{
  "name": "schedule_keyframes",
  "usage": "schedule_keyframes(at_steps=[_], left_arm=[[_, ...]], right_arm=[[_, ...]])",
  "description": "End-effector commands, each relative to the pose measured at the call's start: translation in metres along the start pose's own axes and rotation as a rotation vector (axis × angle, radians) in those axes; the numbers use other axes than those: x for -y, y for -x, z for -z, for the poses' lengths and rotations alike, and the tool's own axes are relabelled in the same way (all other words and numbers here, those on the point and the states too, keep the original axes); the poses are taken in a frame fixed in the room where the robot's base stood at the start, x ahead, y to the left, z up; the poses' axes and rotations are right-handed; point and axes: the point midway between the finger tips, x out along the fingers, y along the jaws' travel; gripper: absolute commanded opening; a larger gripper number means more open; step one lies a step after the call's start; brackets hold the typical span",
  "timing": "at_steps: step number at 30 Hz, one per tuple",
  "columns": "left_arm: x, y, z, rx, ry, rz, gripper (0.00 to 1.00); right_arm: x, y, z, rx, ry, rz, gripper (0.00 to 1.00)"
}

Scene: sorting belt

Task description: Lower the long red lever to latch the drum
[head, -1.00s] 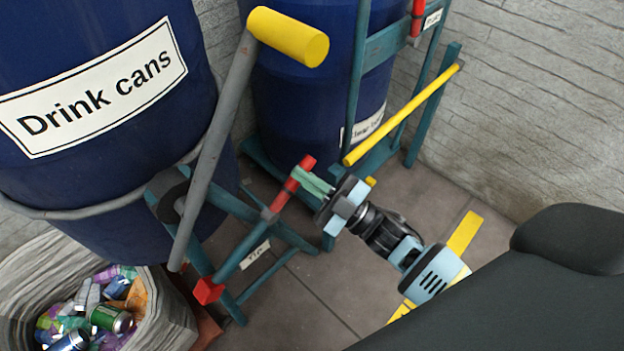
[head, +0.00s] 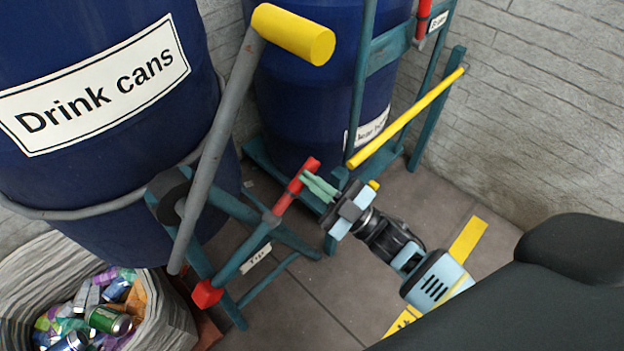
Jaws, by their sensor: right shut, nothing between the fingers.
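The red lever (head: 295,187) stands slanted up from a grey pivot on the teal frame (head: 248,246), in front of the blue drum (head: 100,90) labelled "Drink cans". My right gripper (head: 312,182) is at the upper part of the lever from the right, its green fingertips shut with nothing between them. The tips touch or nearly touch the lever's right side; I cannot tell which. My left gripper is not in view.
A grey crank with a yellow handle (head: 292,34) rises beside the drum. A bin (head: 165,318) of cans stands below the drum. A second blue drum (head: 300,110) and a yellow bar (head: 405,118) stand behind. The floor at lower middle is clear.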

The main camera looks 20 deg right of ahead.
Motion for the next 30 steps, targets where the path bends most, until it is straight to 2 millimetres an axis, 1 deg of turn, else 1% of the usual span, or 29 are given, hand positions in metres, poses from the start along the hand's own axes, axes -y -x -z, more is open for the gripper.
schedule_keyframes(at_steps=[5, 11, 21, 30], left_arm=[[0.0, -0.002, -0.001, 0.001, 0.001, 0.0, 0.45], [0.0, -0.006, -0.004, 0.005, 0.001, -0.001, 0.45], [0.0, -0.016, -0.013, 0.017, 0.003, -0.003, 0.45], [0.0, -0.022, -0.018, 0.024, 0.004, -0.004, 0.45]], right_arm=[[0.0, 0.002, -0.004, 0.001, -0.03, -0.018, 0.0], [0.0, 0.007, -0.013, 0.003, -0.106, -0.063, 0.0], [0.004, 0.023, -0.039, 0.002, -0.35, -0.208, 0.0], [0.013, 0.034, -0.057, 0.002, -0.538, -0.318, 0.0]])
